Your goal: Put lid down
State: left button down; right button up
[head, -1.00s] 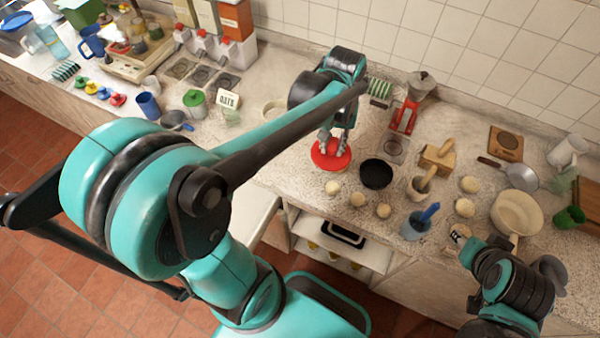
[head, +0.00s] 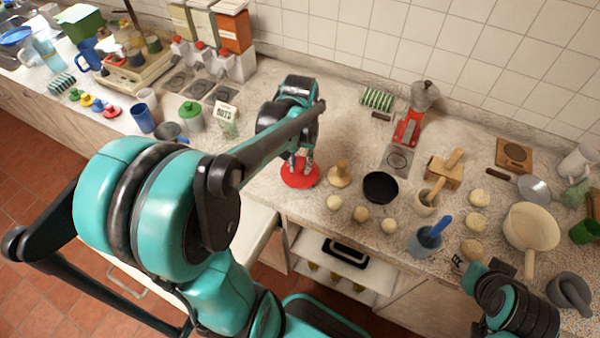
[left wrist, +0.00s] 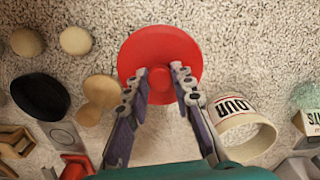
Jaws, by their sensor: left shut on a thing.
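The red round lid (head: 300,174) is at the middle of the counter (head: 347,120), near its front edge. It also shows in the left wrist view (left wrist: 180,45), with its knob between my fingertips. My left gripper (head: 302,157) is shut on the knob from above; in the left wrist view the gripper (left wrist: 160,72) has one finger on each side of it. I cannot tell whether the lid touches the counter. My right gripper (head: 478,275) is at the lower right, partly cut off from clear view by its arm; its fingers are unclear.
A wooden knobbed piece (head: 339,175) and a black bowl (head: 380,186) stand right of the lid. Several dough balls (head: 360,214) lie near the front edge. A white lettered container (left wrist: 245,125) stands close by in the left wrist view. The counter behind the lid has some free room.

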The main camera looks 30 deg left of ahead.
aim_at(300, 166)
pick_arm(q)
jog(key=shift+f+b, duration=0.7)
jog(key=shift+f, duration=1.15)
jog(key=shift+f, duration=0.1)
jog(key=c, duration=1.3)
grip_release()
